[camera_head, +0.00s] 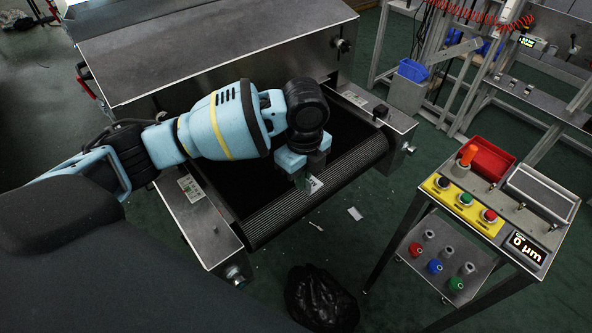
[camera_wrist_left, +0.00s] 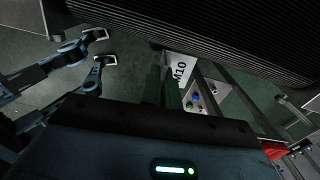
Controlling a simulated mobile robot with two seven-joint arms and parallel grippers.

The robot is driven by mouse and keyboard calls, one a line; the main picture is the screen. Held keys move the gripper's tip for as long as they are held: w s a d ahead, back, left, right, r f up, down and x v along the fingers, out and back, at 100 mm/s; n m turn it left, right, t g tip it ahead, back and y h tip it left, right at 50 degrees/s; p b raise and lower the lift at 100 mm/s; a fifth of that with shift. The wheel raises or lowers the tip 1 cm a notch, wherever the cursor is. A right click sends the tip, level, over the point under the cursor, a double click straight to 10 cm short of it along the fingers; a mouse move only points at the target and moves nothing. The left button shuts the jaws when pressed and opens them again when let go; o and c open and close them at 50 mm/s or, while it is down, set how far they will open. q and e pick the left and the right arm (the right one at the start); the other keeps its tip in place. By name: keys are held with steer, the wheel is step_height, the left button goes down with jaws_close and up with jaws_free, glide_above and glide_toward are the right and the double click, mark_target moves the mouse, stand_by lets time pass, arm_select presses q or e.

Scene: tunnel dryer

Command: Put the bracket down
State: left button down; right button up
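The bracket (camera_head: 314,184) is a small piece with a white marked face, hanging at my left gripper's fingertips above the front end of the dark conveyor belt (camera_head: 262,222). In the left wrist view the bracket's white face (camera_wrist_left: 180,70) reads "M10", with dark green parts beside it. My left gripper (camera_head: 304,166) points down and appears shut on the bracket; its fingers partly hide it. I cannot tell whether the bracket touches the belt. My right gripper (camera_wrist_left: 99,47) shows only in the left wrist view, at the left, with its two fingers apart and nothing between them.
The steel dryer housing (camera_head: 200,50) stands behind the belt. At the right a steel stand carries a red bin (camera_head: 487,158), a yellow button panel (camera_head: 465,206) and a readout (camera_head: 524,246). A black bag (camera_head: 320,298) lies on the floor in front.

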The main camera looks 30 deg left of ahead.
arm_select(q)
steer(key=s+r+n, duration=0.2)
steer(key=s+n, duration=0.4)
steer(key=n, duration=0.5)
steer(key=s+a+r+n, duration=0.1)
steer(key=s+r+n, duration=0.2)
steer(key=s+n, duration=0.4)
steer(key=n, duration=0.3)
steer(key=shift+r+n, duration=0.2)
steer(key=shift+n, duration=0.2)
